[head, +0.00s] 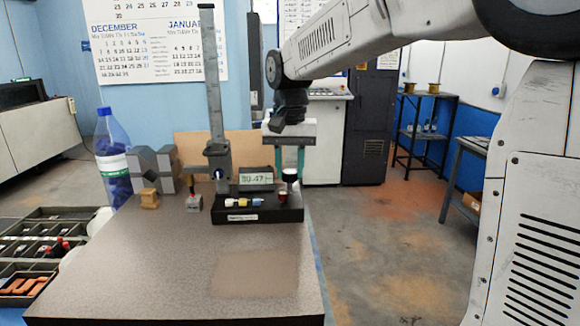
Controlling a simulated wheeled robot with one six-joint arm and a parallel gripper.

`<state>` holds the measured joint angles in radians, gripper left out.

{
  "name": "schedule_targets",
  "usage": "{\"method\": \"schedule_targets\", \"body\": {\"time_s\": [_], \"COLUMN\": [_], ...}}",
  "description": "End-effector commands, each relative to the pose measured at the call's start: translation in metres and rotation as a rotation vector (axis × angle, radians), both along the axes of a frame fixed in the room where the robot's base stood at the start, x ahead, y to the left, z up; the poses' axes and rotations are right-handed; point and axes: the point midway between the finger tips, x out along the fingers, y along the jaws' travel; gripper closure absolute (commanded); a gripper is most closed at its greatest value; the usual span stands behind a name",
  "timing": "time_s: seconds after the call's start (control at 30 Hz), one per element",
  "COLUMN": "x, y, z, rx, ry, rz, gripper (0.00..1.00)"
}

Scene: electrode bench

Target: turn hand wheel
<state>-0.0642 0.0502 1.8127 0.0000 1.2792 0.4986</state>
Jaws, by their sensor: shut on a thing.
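A black instrument base (238,216) stands on the bench with a tall grey column (212,90) at its left rear. A small display (256,178) on it reads about 30.47. My gripper (290,172) points down over the right end of the base, with two teal fingers. It is shut on a small dark round part with a pale top, apparently the hand wheel (290,176), between the fingertips. The wheel's details are too small to tell. A dark red part (283,196) sits just below. A small white, yellow and blue piece (244,202) lies on the base.
Grey V-shaped blocks (153,166), a brass block (149,199) and a blue-capped bottle (113,150) stand at the left. A compartment tray (45,228) is at the far left. The front of the bench (170,275) is clear.

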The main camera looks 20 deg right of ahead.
Motion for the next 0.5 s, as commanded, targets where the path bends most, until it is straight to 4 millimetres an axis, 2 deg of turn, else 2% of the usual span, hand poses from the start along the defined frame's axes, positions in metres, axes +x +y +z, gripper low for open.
{"method": "schedule_targets", "body": {"time_s": [0.5], "x": [0.0005], "y": [0.0000], "z": [0.0010], "rx": [0.001], "ry": [-0.003], "rz": [-0.490], "gripper": [0.92]}}
